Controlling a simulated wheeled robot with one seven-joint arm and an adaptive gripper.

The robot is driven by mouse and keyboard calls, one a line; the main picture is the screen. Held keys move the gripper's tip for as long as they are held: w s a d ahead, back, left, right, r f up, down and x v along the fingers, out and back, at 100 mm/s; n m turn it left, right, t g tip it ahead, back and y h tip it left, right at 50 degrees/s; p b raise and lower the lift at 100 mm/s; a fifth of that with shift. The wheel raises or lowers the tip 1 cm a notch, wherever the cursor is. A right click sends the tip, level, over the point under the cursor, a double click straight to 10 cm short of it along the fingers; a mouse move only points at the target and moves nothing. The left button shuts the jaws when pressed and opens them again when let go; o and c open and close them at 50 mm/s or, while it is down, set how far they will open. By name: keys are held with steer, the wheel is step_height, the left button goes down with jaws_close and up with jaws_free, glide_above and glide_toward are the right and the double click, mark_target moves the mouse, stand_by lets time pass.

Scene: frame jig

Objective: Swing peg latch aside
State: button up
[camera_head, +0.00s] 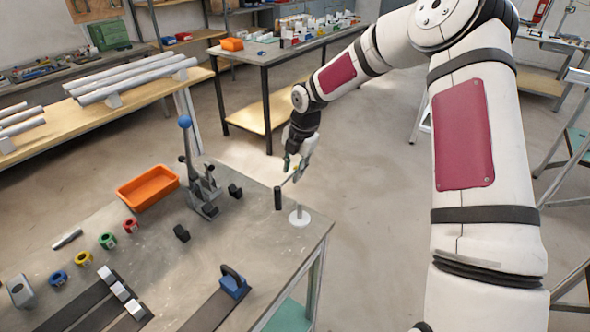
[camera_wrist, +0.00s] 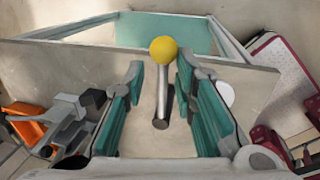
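The peg latch shows in the wrist view as a grey rod (camera_wrist: 162,92) with a yellow ball (camera_wrist: 163,50) at its far end and a dark foot at its near end. In the head view, a black upright post (camera_head: 278,198) stands near the bench's right edge, with a thin rod leaning from it toward my gripper; the ball is hidden there. My gripper (camera_head: 297,166) is above this corner. In the wrist view its green-padded fingers (camera_wrist: 160,95) are open, one on each side of the rod, with visible gaps.
A white post on a round base (camera_head: 299,217) stands right of the black post. A clamp with a blue ball handle (camera_head: 184,122), an orange bin (camera_head: 147,188) and several coloured rings sit to the left. A blue-and-black handled block (camera_head: 233,284) is near the front.

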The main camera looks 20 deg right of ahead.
stand_by(0.4)
steer(key=v, duration=1.2)
steer(key=shift+a, duration=0.1)
